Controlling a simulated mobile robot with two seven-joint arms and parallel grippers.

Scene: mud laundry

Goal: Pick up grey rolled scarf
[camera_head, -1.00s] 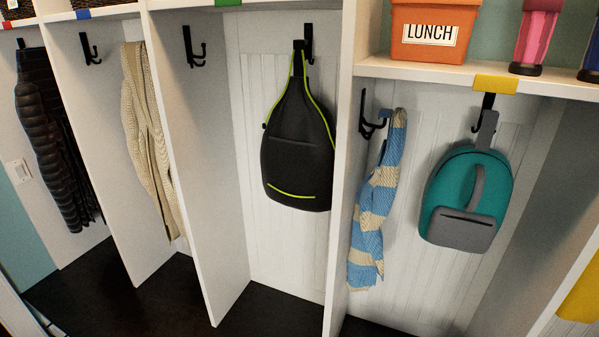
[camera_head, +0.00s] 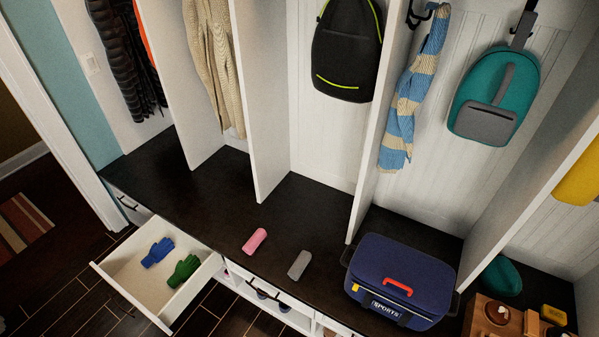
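A grey rolled scarf (camera_head: 299,265) lies on the dark bench top (camera_head: 205,200), near its front edge. A pink roll (camera_head: 254,241) of similar shape lies to its left, apart from it. The blue sports bag (camera_head: 402,278) stands to its right with a gap between them. Neither of my grippers shows in the head view.
White dividers (camera_head: 262,100) split the bench into bays. A wooden box (camera_head: 490,318) is at the lower right. A black backpack (camera_head: 346,50), striped scarf (camera_head: 412,95) and teal backpack (camera_head: 495,95) hang above.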

